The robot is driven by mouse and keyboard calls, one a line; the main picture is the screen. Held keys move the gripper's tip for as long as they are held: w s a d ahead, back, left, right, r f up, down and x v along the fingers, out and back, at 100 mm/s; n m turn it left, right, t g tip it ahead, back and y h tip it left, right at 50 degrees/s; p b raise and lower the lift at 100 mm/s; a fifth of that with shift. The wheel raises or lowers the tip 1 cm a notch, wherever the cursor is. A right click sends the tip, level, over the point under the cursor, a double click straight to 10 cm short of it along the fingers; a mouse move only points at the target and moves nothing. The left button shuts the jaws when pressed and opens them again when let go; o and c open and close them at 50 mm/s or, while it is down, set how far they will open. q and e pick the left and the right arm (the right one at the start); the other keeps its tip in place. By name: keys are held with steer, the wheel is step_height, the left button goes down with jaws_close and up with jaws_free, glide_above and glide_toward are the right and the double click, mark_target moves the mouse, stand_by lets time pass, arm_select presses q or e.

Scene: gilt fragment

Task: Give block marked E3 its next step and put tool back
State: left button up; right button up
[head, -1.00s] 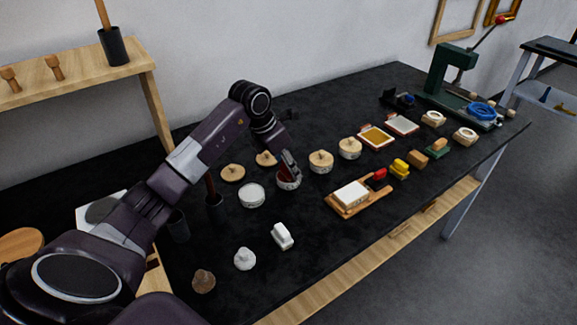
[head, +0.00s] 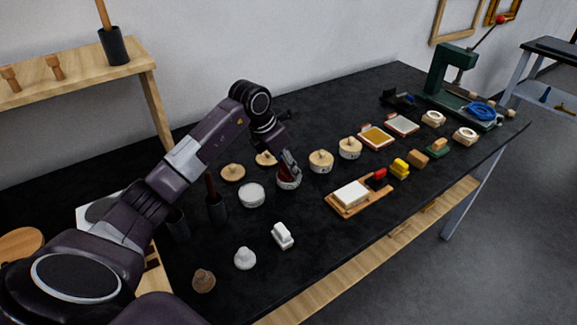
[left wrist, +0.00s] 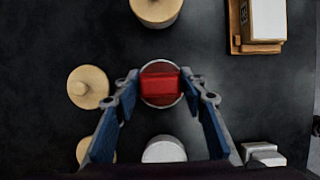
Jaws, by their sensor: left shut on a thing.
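My left gripper (head: 287,172) is shut on a small red block-shaped tool (left wrist: 160,84), which shows between the fingertips in the left wrist view. The tool is over a round pale-rimmed block (head: 288,185) with a dark red top. I cannot tell whether it touches that top. The mark E3 is not readable on any block. My right gripper is not in view.
A green press (head: 445,80) is at the far end. The table front is partly clear.

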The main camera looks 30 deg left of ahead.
arm_select(q)
steer(key=shift+r+p, duration=2.4)
steer(key=shift+r, duration=1.1)
steer(key=shift+d, duration=0.1)
steer(key=s+d+r+m+g+h, duration=0.1)
steer(key=s+d+m+g, duration=0.1)
steer(key=s+d+m, duration=0.35)
steer(key=s+d+r+m+g+h, duration=0.1)
steer(key=s+d+m+g+h, duration=0.15)
steer(key=d+m, duration=0.65)
steer(key=s+d+m+g+y, duration=0.2)
steer(key=s+m, duration=0.5)
steer(key=m, duration=0.1)
steer(key=s+d+r+m+g+y, duration=0.1)
steer(key=s+d+m+g+y, duration=0.1)
steer(key=s+m, duration=0.6)
steer(key=shift+s+m+y, duration=0.25)
steer(key=shift+m+y, duration=0.3)
steer(key=shift+y, duration=0.1)
